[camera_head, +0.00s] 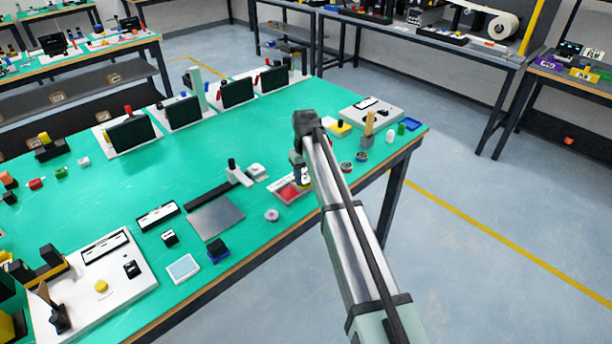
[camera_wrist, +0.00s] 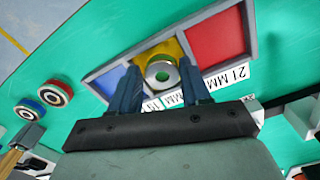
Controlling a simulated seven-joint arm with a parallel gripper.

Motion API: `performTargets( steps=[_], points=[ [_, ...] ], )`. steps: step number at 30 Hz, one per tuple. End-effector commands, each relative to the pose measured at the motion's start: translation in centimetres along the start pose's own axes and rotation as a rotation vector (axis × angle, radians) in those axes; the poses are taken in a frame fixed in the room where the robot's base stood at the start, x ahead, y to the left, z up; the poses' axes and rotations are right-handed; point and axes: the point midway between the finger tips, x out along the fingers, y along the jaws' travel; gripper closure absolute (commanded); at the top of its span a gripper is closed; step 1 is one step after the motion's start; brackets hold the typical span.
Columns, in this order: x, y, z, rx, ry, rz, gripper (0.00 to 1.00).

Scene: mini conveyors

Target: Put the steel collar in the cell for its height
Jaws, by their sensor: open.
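A steel collar (camera_wrist: 160,73), a short silver ring with a dark hole, shows between my fingers in the wrist view. It is over or in the yellow middle cell (camera_wrist: 165,48) of a three-cell tray (camera_wrist: 250,28); whether it rests on the floor is unclear. The red cell (camera_wrist: 214,39) is to its right, labelled 21 MM, and the blue cell (camera_wrist: 110,80) to its left is partly covered. Their other labels are partly hidden. My gripper (camera_wrist: 158,66) is open, a finger on each side of the collar. In the head view my gripper (camera_head: 299,172) is low at the tray (camera_head: 283,198), hiding the collar.
A red-rimmed ring (camera_wrist: 56,93) and a blue-rimmed ring (camera_wrist: 27,112) lie left of the tray. In the head view a grey disc (camera_head: 272,215) and a metal plate (camera_head: 216,217) lie left of it. A wooden block (camera_head: 368,127) stands to the right. The table's front edge is close.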

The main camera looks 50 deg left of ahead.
Motion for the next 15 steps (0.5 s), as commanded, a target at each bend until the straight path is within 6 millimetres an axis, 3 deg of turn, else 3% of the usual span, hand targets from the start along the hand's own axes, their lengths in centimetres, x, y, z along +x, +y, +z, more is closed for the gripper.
performTargets(
  steps=[1, 8, 15],
  points=[
    [0.5, -0.7, 0.2, -0.005, -0.007, -0.012, 0.35],
    [-0.1, -0.8, 0.2, -0.006, -0.008, -0.012, 0.35],
    [-4.0, -0.5, 0.1, -0.004, -0.003, -0.008, 0.35]
  ],
)
